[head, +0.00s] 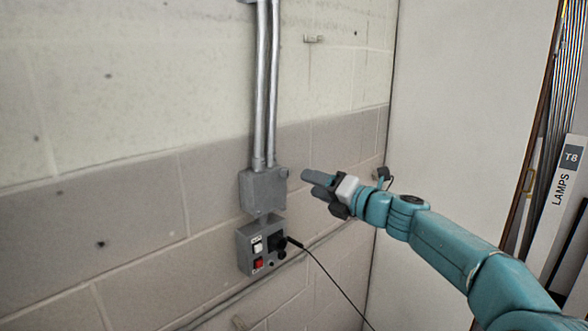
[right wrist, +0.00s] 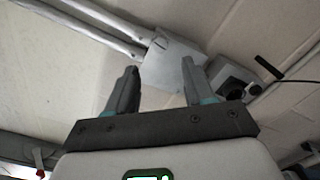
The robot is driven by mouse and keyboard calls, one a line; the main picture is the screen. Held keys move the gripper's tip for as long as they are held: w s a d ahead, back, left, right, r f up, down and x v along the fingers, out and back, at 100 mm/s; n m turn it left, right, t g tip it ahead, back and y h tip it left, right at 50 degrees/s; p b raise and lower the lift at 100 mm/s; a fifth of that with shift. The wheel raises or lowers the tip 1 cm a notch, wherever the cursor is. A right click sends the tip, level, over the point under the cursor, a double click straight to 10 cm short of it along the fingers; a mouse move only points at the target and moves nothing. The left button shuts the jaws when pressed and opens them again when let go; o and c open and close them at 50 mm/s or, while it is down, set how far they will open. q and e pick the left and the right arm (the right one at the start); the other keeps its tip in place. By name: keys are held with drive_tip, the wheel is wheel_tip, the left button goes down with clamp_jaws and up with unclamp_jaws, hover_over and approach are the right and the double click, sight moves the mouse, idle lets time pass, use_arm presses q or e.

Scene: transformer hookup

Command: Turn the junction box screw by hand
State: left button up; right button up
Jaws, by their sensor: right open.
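The grey junction box (head: 262,192) is fixed to the wall at the foot of two metal conduits. A small round feature (head: 283,172) shows at its upper right edge; I cannot tell whether it is the screw. My right gripper (head: 309,183) is just right of the box, fingers pointing left at it, apart from it in the picture. In the right wrist view the gripper (right wrist: 160,64) is open and empty, with the junction box (right wrist: 168,76) beyond and between its fingers. My left gripper is not in view.
A grey switch box (head: 245,262) with red and white switches sits just below the junction box. A black cable (head: 330,276) hangs from its plug. Two conduits (head: 267,90) run up the wall. A LAMPS carton (head: 566,180) stands at far right. The wall left is clear.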

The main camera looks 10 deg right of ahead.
sight(287, 174)
drive_tip(key=p+x, duration=0.3)
drive_tip(key=x, duration=0.3)
drive_tip(key=shift+w+a+r, duration=0.15)
drive_tip(key=shift+w, duration=0.05)
drive_tip(key=shift+w+a, duration=0.2)
drive_tip(key=shift+w, duration=0.2)
clamp_jaws()
drive_tip(key=shift+n, duration=0.3)
